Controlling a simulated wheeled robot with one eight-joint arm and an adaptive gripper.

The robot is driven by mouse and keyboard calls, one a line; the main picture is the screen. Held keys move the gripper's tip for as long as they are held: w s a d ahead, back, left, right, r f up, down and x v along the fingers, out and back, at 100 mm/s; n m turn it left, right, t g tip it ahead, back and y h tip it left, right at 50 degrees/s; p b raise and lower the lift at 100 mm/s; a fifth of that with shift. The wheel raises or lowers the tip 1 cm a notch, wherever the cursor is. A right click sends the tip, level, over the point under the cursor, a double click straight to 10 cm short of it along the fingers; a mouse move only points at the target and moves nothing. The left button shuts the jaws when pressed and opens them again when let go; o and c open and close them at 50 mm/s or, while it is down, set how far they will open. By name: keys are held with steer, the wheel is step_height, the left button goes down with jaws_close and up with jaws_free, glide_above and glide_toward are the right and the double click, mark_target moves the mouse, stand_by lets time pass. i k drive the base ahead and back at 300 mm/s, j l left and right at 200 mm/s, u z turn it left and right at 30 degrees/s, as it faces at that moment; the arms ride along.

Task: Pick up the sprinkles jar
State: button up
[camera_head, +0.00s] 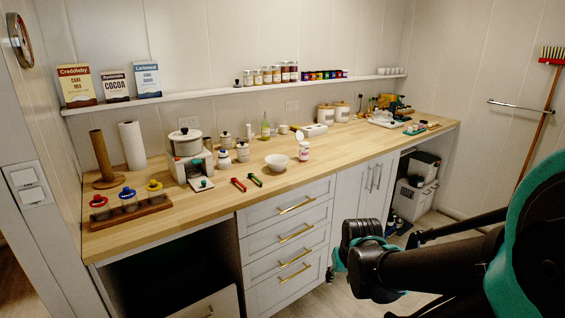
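A small white jar with a reddish label (303,151) stands upright on the wooden counter, just right of a white bowl (277,162). It may be the sprinkles jar, but its label is too small to read. Three jars with red (99,206), blue (129,199) and yellow (156,193) lids stand in a wooden holder at the counter's left end; their contents are unclear. My dark arm (430,264) reaches in from the lower right, in front of the cabinets and apart from the counter jars. I cannot make out my gripper or its fingers.
The counter (225,196) runs along the back wall above drawers (290,233). A canister on a stand (187,148), a paper roll (133,145), and red (239,184) and green (255,180) utensils stand or lie left of the bowl. A shelf (210,92) holds small jars and boxes.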

mark_target(304, 146)
steer(key=i+l, duration=0.1)
steer(key=l, duration=0.25)
steer(key=i+l, duration=0.15)
steer(key=l, duration=0.2)
steer(key=i+l+u, duration=0.1)
steer(key=l, duration=0.25)
steer(key=i+l, duration=0.1)
steer(key=l, duration=0.25)
steer(key=i+l+u, duration=0.1)
steer(key=l, duration=0.25)
